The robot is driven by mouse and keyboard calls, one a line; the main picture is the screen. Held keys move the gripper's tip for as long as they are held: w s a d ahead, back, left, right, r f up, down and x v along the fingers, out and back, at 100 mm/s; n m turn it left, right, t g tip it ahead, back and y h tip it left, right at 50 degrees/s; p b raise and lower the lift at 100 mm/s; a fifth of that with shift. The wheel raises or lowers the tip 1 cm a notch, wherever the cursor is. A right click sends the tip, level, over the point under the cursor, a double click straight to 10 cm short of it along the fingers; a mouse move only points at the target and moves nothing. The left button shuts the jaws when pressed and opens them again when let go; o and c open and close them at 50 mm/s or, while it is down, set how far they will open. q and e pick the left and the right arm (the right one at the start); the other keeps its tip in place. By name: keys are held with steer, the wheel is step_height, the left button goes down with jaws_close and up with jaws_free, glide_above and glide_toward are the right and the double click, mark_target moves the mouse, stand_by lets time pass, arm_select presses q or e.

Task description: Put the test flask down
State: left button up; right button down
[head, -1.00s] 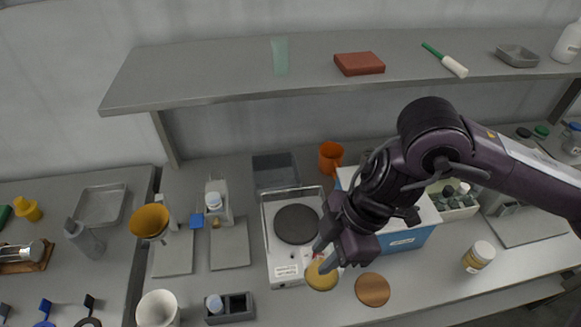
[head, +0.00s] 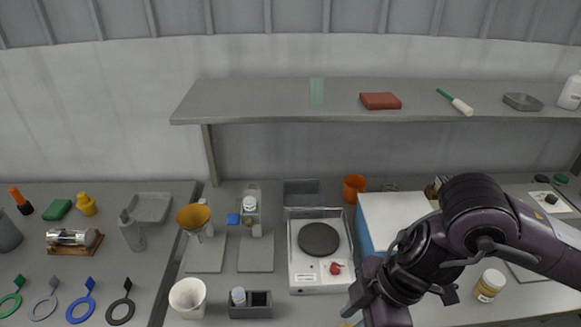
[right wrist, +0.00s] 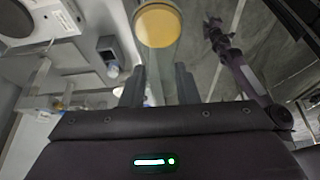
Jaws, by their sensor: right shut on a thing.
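My right gripper (right wrist: 159,85) is shut on the test flask (right wrist: 160,58), which shows in the right wrist view as a clear body between the fingers with a round yellow end (right wrist: 158,25). In the head view the fingers fall at the bottom edge, and only a bit of the flask's yellow (head: 348,323) shows there. The flask appears held in front of the hot plate (head: 306,278); whether it touches the bench is hidden. A dark arm, seemingly my left, shows in the right wrist view with its gripper (right wrist: 214,30) small and unclear.
The hot plate has a dark round top and a red knob (head: 335,268). Left of it are a grey block (head: 250,311) with a vial and a white beaker (head: 188,298). A blue-and-white box (head: 390,217) stands behind my right arm. A lidded jar (head: 489,286) is at right.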

steer(key=shift+w+d+f+m, duration=0.15)
steer(key=shift+d+f+m, duration=0.05)
steer(key=shift+f+m, duration=0.2)
steer(key=w+d+f+m+t+h+b, duration=0.2)
steer(key=w+d+f+m+b, duration=0.1)
steer(key=w+m, duration=0.3)
steer(key=w+d+f+m+t+h+b, duration=0.2)
steer(key=w+d+f+m+b, duration=0.2)
steer(key=m, duration=0.7)
steer(key=shift+w+d+f+t+b, duration=0.3)
steer(key=shift+w+d+b, duration=0.5)
steer(key=shift+w, duration=0.45)
